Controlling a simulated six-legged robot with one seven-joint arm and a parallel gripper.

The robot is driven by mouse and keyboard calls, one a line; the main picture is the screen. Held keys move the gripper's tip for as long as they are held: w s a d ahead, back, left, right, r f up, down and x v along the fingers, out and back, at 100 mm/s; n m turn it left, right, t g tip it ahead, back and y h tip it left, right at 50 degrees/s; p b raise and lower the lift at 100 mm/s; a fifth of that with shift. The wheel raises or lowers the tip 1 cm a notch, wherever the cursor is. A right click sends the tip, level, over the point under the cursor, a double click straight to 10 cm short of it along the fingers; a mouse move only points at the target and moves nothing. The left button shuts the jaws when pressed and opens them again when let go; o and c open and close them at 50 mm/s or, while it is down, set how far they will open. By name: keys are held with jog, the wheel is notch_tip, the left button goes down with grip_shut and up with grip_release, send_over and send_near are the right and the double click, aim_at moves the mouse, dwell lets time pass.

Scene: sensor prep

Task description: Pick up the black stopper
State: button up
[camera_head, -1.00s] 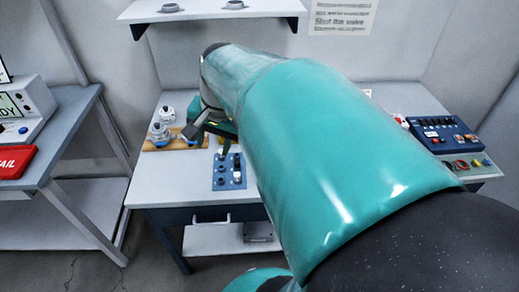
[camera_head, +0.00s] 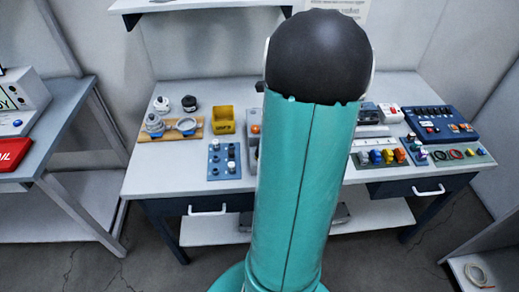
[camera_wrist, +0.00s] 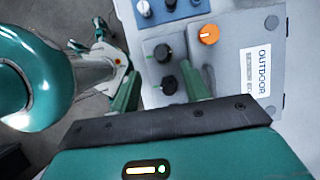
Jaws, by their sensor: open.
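A black piece with a pale base (camera_head: 189,103), which may be the black stopper, stands at the back left of the table in the head view, beside a similar white piece (camera_head: 162,104). It is not seen in the wrist view. My gripper (camera_wrist: 161,72) is open and empty in the wrist view, above a grey panel (camera_wrist: 232,88) marked OUTDOOR. Two black knobs, an upper one (camera_wrist: 162,53) and a lower one (camera_wrist: 169,84), show between its green fingers. An orange knob (camera_wrist: 209,34) lies to the right. In the head view my arm hides the gripper.
A blue block with small pegs (camera_head: 224,172) and a yellow bin (camera_head: 224,120) stand left of my arm. A wooden board (camera_head: 150,137) with metal parts lies farther left. Several coloured parts and a dark blue control box (camera_head: 440,117) crowd the right side. A shelf (camera_head: 215,4) hangs above.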

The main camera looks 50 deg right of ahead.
jog(key=x, duration=0.7)
jog(key=shift+w+d+f, duration=0.1)
jog(key=shift+w, duration=0.05)
grip_shut()
